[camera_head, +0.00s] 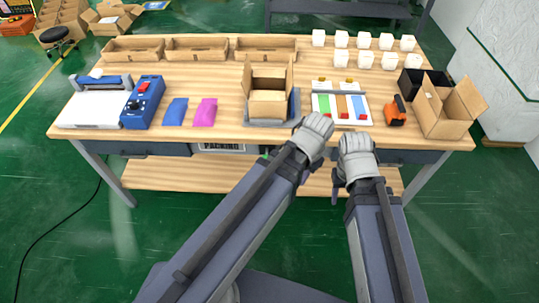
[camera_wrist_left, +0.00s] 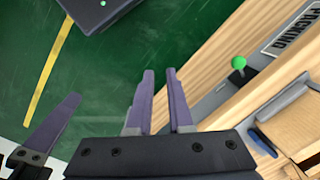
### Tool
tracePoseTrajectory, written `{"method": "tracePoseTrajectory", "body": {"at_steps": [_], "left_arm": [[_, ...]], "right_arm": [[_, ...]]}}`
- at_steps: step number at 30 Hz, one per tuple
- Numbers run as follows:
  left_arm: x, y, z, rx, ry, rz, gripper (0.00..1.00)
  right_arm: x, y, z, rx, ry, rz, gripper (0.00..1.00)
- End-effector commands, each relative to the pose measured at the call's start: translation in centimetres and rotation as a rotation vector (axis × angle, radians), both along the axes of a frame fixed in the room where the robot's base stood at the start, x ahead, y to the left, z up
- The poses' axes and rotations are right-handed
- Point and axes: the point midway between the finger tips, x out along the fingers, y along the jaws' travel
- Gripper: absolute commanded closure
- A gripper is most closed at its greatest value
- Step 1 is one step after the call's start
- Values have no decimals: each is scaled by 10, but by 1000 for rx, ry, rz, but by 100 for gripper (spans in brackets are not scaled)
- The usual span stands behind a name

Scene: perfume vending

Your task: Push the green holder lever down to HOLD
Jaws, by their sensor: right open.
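The green ball knob of the holder lever (camera_wrist_left: 238,62) shows in the left wrist view, at the table's front edge near the PACKING label (camera_wrist_left: 290,30). My left gripper (camera_wrist_left: 159,72) has its two fingers a little apart, with nothing between them. In that picture the knob is to the right of the fingertips, with clear space between. In the head view my left wrist covers most of the lever area. My right gripper (camera_head: 356,152) is open at the table's front edge, right of the left one; its fingers are mostly hidden.
An open cardboard box (camera_head: 268,104) stands at the table's middle, behind the lever area. A white tray with coloured strips (camera_head: 341,88) and an orange tool (camera_head: 396,114) lie to its right. Blue (camera_head: 175,111) and pink (camera_head: 205,111) packets lie left. Green floor is clear in front.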

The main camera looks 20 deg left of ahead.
Motion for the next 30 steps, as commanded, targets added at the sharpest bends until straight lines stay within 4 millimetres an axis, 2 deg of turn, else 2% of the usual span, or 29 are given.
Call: {"method": "tracePoseTrajectory", "body": {"at_steps": [1,4,9,12,19,30], "left_arm": [[19,8,6,-5,-3,-50,88],[47,27,12,-14,-8,-178,100],[86,60,20,-18,-20,-380,100],[102,76,23,-15,-26,-475,100],[120,98,27,-9,-32,-591,100],[120,99,26,-8,-33,-605,100]], "right_arm": [[0,0,6,0,0,0,50],[0,0,12,0,0,0,50],[0,0,20,0,0,0,50],[0,0,23,0,0,0,50],[0,0,26,0,0,0,50],[0,0,26,0,0,0,50]]}}
